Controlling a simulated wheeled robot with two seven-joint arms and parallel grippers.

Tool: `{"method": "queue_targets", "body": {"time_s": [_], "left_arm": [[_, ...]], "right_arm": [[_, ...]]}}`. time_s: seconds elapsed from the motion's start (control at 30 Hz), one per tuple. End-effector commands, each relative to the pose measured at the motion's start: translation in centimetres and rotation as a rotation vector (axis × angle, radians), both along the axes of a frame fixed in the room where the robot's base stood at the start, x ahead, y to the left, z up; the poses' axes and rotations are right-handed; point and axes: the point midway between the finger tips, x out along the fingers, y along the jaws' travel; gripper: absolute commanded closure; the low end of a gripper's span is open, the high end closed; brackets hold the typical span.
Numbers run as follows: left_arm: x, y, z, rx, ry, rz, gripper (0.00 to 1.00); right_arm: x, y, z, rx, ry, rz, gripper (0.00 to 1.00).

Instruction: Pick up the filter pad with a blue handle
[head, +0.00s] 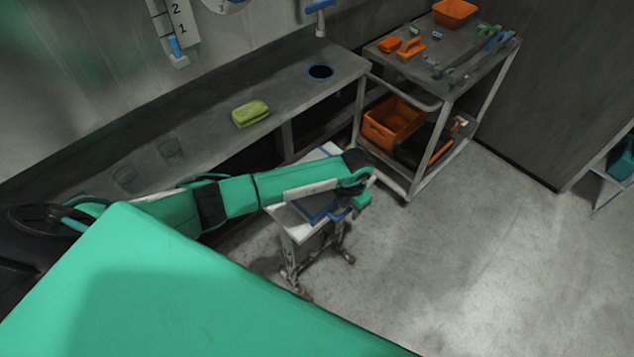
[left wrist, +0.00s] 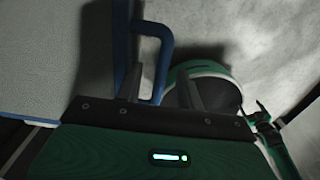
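The filter pad shows in the left wrist view as a pale, speckled panel (left wrist: 50,50) with a blue edge. Its blue handle (left wrist: 166,45) is a bent bar standing out from that edge. My left gripper (left wrist: 158,88) is open, and the lower end of the handle appears between its two fingers; contact cannot be told. In the head view my left gripper (head: 357,192) is over a small white stand (head: 290,222), where blue parts show beside and under the arm. The arm hides much of the pad there. My right gripper is not in view.
A grey counter (head: 215,140) along the wall holds a green sponge-like block (head: 250,113). A trolley (head: 450,65) with orange bins and tools stands at the back right. Grey floor (head: 480,260) is open to the right of the stand.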

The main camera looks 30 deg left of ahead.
Motion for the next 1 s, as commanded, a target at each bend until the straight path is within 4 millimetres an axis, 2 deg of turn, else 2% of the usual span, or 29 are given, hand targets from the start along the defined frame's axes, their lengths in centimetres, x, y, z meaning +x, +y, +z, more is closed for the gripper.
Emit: {"method": "queue_targets", "body": {"time_s": [0.07,0.27,0.6,0.77,0.87,1.0], "left_arm": [[0.0,0.0,0.0,0.0,0.0,0.0,0.62],[0.0,0.0,0.0,0.0,0.0,0.0,0.99],[0.0,0.0,0.1,0.0,-0.001,0.0,1.0],[0.1,0.0,0.9,0.0,-0.003,0.0,1.0],[0.1,0.1,2.1,0.0,-0.004,-0.001,1.0],[0.2,0.1,5.3,-0.001,-0.007,-0.002,1.0]], "right_arm": [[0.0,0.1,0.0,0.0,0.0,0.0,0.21],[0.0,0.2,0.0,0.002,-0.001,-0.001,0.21],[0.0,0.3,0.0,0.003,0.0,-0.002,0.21],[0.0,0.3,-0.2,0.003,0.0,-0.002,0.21],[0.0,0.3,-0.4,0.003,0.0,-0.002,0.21],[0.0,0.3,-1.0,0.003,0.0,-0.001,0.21]]}}
